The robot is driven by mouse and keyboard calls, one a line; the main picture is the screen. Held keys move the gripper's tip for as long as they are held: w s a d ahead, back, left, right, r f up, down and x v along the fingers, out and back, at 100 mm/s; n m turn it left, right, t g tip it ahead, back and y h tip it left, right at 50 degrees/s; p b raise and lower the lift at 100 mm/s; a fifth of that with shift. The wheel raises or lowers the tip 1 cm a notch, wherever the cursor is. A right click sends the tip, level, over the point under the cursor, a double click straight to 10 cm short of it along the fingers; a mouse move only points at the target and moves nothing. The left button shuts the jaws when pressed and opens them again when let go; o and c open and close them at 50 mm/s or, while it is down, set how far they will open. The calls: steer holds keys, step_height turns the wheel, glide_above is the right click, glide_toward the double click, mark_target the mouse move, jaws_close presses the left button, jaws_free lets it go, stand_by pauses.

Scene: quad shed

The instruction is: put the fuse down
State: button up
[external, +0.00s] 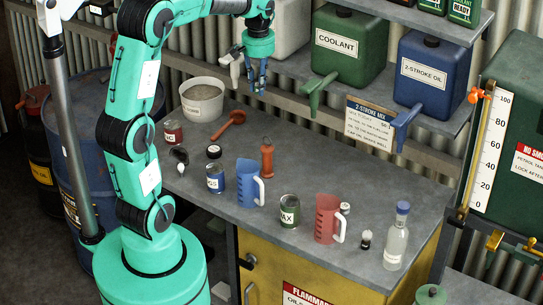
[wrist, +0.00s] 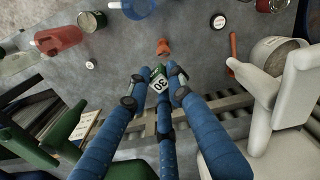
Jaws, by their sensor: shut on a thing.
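The fuse (wrist: 160,84) is a small green and white piece marked "30". In the wrist view it sits between the fingertips of my gripper (wrist: 155,87), which is shut on it. In the external view my gripper (external: 259,82) hangs high over the back of the grey bench (external: 222,205), pointing down, with blue fingers. I cannot make out the fuse clearly there. In the wrist view the fuse shows well above the bench, with no contact seen.
Canisters with spouts, like the green coolant one (external: 347,45), line the shelf behind.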

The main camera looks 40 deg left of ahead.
steer(key=w+d+f+m+b, duration=0.1)
steer(key=d+f, duration=0.3)
steer(key=f, duration=0.9)
steer(key=w+d+f+m+b, duration=0.2)
steer(key=w+d+f+m, duration=0.1)
steer(key=f, duration=0.9)
steer(key=shift+w+d+f+m, duration=0.15)
steer(key=shift+d+f+m, duration=0.2)
steer(key=shift+d+m, duration=0.55)
steer(key=b, duration=0.1)
glide_above(289, 184)
steer(key=shift+a+f, duration=0.1)
steer(key=shift+f, duration=3)
steer(key=shift+f+b, duration=0.4)
steer(key=shift+f, duration=1.45)
steer(key=shift+f, duration=0.2)
steer(key=o, duration=0.8)
